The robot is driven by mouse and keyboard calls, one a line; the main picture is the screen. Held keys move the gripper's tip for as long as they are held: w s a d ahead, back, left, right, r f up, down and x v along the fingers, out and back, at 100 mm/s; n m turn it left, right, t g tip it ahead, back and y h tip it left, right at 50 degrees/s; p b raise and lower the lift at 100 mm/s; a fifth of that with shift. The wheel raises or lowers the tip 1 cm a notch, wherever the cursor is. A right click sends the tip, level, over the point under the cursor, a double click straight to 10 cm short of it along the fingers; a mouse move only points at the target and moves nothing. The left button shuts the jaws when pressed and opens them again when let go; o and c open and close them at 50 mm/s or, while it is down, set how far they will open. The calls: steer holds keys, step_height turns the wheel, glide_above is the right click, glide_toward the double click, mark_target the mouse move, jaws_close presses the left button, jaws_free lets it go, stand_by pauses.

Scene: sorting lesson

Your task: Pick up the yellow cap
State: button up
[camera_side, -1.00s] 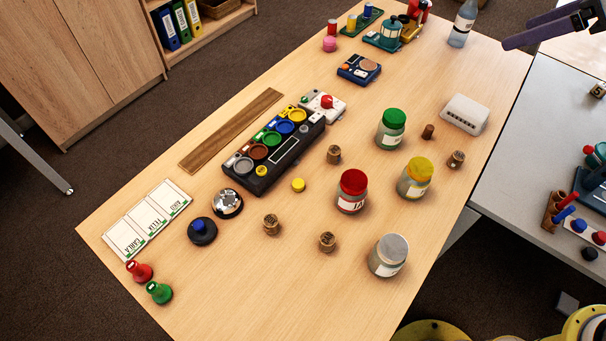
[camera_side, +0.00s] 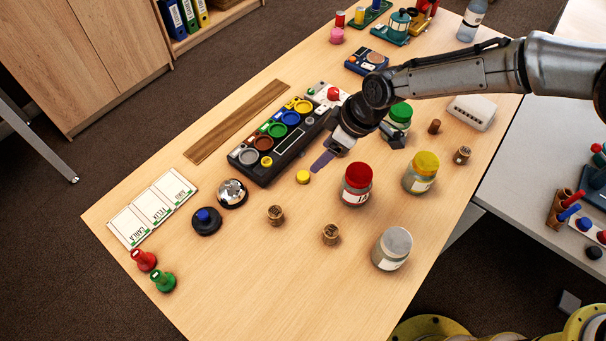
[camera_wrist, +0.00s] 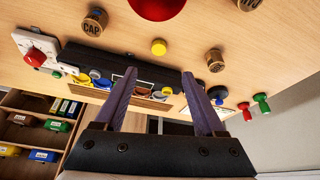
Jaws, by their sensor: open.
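A small round yellow cap (camera_side: 303,177) lies on the wooden table, in front of the black tray. It also shows in the wrist view (camera_wrist: 159,47), centred sideways between my fingers and beyond their tips. My gripper (camera_side: 356,148) is open and empty, with purple fingers, above the table to the right of the cap. In the wrist view my gripper (camera_wrist: 159,74) has its two fingers wide apart with nothing between them. Another yellow round piece (camera_side: 267,161) is on the black tray (camera_side: 262,176), and a jar with a yellow lid (camera_side: 426,162) stands farther right.
A red-lidded jar (camera_side: 357,176) stands close to the right of the cap. A green-lidded jar (camera_side: 401,113) is partly behind my gripper. Wooden stoppers (camera_side: 275,214) and a silver-lidded jar (camera_side: 396,241) stand nearer the front. Bare table lies just in front of the cap.

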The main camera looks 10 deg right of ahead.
mark_target(303, 175)
steer(key=x, duration=1.1)
steer(key=shift+d+f, duration=0.1)
steer(key=shift+f, duration=0.25)
jaws_close()
